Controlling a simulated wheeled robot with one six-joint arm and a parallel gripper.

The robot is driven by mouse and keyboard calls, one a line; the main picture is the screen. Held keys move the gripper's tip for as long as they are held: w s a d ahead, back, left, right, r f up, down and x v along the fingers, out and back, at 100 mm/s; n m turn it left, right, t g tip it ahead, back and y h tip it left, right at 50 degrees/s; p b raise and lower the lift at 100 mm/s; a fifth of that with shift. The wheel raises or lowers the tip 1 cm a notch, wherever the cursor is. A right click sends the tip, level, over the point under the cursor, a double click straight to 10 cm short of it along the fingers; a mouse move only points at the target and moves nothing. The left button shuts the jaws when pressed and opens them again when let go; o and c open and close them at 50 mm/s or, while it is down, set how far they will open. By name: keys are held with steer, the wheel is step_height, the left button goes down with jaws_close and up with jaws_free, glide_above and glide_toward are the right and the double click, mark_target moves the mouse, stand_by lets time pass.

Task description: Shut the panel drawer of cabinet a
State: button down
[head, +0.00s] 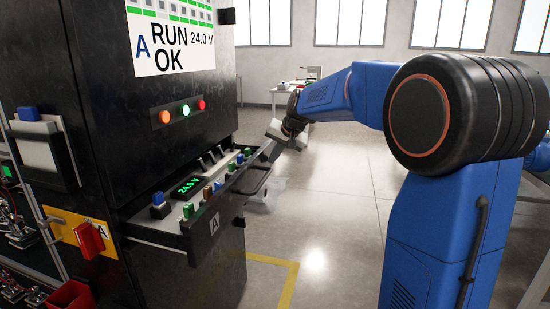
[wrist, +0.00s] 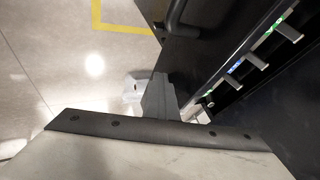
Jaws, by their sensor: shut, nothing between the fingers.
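Cabinet a (head: 165,110) is a tall dark cabinet at the left in the head view, with a screen reading "A RUN OK 24.0 V". Its panel drawer (head: 200,228) stands out from the cabinet front. My gripper (head: 268,150) is shut and empty by the far end of the drawer. I cannot tell whether it touches. In the wrist view its fingers (wrist: 160,98) are beside the drawer.
A yellow plate with a red switch (head: 90,239) is on the cabinet's left side, above a red bin (head: 70,295). A yellow floor line (head: 288,285) runs near the cabinet. A table (head: 290,92) stands far back.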

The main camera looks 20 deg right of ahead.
glide_toward(225, 158)
steer(key=x, duration=0.4)
steer(key=shift+d+f, duration=0.3)
steer(key=shift+f, duration=0.35)
steer(key=shift+w+a+r, duration=0.1)
steer(key=shift+w+a, duration=0.2)
steer(key=shift+a, duration=0.15)
